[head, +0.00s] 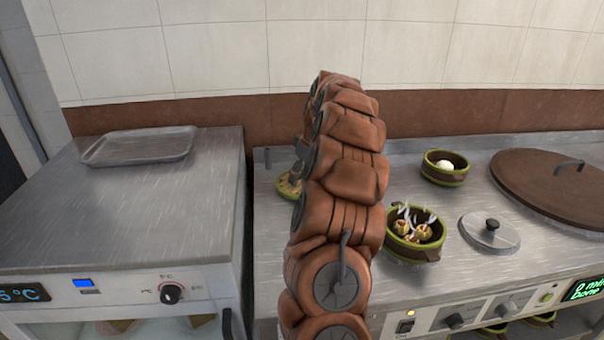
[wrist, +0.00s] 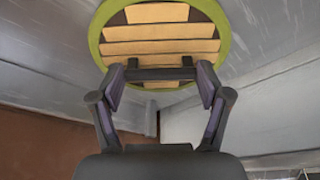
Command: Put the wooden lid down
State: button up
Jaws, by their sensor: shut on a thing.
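The wooden lid (wrist: 160,32) is round, with tan wooden slats, dark gaps and a green rim. It fills the top middle of the wrist view. My gripper (wrist: 160,76) is shut on the lid's dark bar handle, one finger at each end. In the head view a small part of the lid (head: 288,187) shows left of my arm, near the left end of the right-hand counter. My arm hides the rest of it and most of the gripper there. I cannot tell whether the lid touches the counter.
On the steel counter (head: 450,280) stand an open green-rimmed pot with food (head: 416,234), a similar pot with a white item (head: 445,167), a small steel lid (head: 490,232) and a large brown lid (head: 555,188). A tray (head: 140,146) lies on the left unit, across a gap.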

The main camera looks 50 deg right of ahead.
jog(key=shift+f, duration=0.15)
jog(key=o, duration=1.1)
jog(key=shift+o, duration=0.2)
jog(key=v, duration=1.2)
jog(key=shift+r+p, duration=0.2)
jog(key=shift+p, duration=0.15)
